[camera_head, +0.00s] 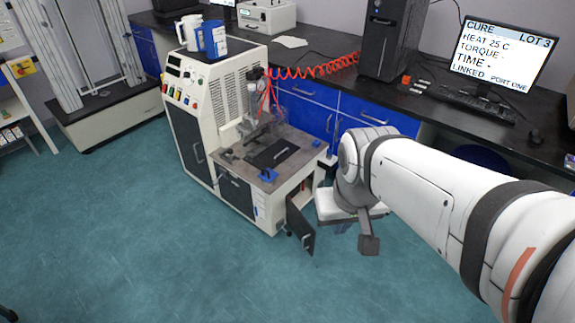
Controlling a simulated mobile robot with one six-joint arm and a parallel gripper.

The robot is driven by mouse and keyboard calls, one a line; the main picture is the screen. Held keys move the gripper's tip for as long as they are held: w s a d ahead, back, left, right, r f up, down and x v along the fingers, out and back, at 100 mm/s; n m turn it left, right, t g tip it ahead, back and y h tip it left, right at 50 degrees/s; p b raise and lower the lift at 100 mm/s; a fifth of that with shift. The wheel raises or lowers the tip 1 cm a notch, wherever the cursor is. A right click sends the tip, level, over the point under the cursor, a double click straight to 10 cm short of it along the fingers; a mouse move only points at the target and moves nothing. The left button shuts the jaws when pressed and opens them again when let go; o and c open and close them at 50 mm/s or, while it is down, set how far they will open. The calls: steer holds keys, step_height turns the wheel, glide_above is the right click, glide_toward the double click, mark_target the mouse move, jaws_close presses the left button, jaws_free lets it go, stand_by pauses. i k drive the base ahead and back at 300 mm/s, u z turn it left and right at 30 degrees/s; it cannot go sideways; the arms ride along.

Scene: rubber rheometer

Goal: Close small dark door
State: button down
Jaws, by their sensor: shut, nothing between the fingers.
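The small dark door (301,229) is at the lower front of the cream rheometer machine (212,170). It stands open, swung out from the cabinet, with a small light handle on its face. The opening behind it (302,192) shows a reddish item inside, too small to identify. My gripper (369,245) is to the right of the door, apart from it, pointing down. It is shut and empty. My arm covers part of the area right of the machine.
Open teal floor (200,265) lies in front of and left of the door. Blue cabinets under a black bench (335,85) stand behind. A red coiled hose (315,70) runs from the machine toward a black computer tower (392,40). A monitor (500,50) stands at the right.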

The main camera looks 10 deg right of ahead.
mark_target(304, 231)
steer(key=u, duration=0.35)
steer(key=i, duration=0.85)
steer(key=z, duration=0.2)
